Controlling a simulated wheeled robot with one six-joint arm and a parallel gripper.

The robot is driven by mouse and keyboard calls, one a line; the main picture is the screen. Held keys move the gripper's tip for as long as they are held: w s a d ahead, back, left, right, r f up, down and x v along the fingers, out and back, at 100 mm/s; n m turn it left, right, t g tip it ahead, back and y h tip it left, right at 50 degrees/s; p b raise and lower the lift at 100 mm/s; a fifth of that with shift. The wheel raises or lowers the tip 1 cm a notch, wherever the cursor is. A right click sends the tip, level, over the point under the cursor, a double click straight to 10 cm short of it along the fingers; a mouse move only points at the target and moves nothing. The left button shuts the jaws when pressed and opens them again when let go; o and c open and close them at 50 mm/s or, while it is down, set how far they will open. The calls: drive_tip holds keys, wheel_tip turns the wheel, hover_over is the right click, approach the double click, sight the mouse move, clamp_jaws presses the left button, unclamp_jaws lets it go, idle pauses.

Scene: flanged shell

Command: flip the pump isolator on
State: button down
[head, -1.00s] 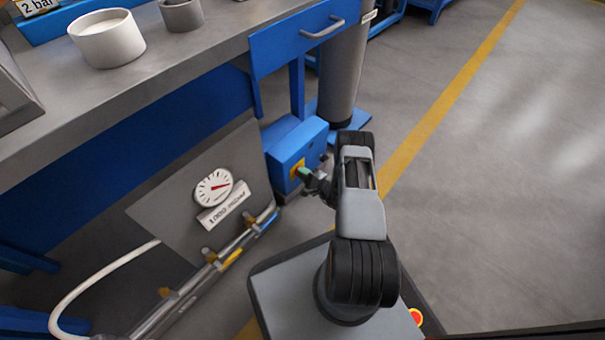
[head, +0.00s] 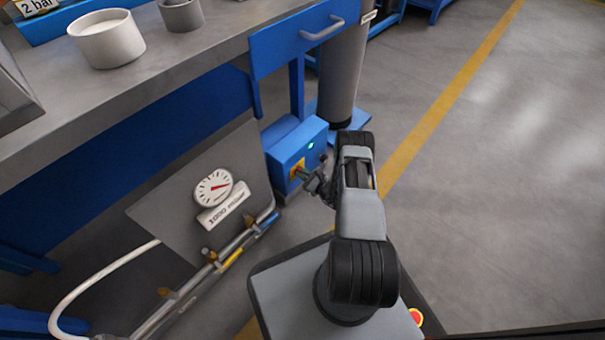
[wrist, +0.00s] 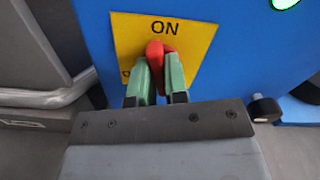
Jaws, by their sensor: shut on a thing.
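The pump isolator is a red handle (wrist: 155,50) on a yellow plate (wrist: 196,40) marked ON at the top, with part of another marking at its lower left. The handle stands upright, its top toward ON. The plate is on the front of a blue box (head: 286,150) under the bench. My gripper (wrist: 161,80) has its green fingers on either side of the red handle and is shut on it. The lower part of the handle is hidden between the fingers. A green light (head: 311,145) glows on the box, also at the wrist view's top right (wrist: 284,3).
A dial gauge (head: 214,188) with a 1000 mbar label sits on a grey panel left of the box. Pipes with small valves (head: 208,254) run below it. A grey cylinder (head: 343,75) stands behind the box. The floor to the right is clear.

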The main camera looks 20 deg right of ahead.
drive_tip(key=shift+s+d+f+m, duration=0.1)
drive_tip(key=shift+d+f+m, duration=0.05)
drive_tip(key=shift+m, duration=1.55)
drive_tip(key=c, duration=1.4)
unclamp_jaws()
drive_tip(key=shift+d, duration=0.1)
drive_tip(key=shift+o, duration=1.3)
drive_tip(key=shift+a, duration=0.25)
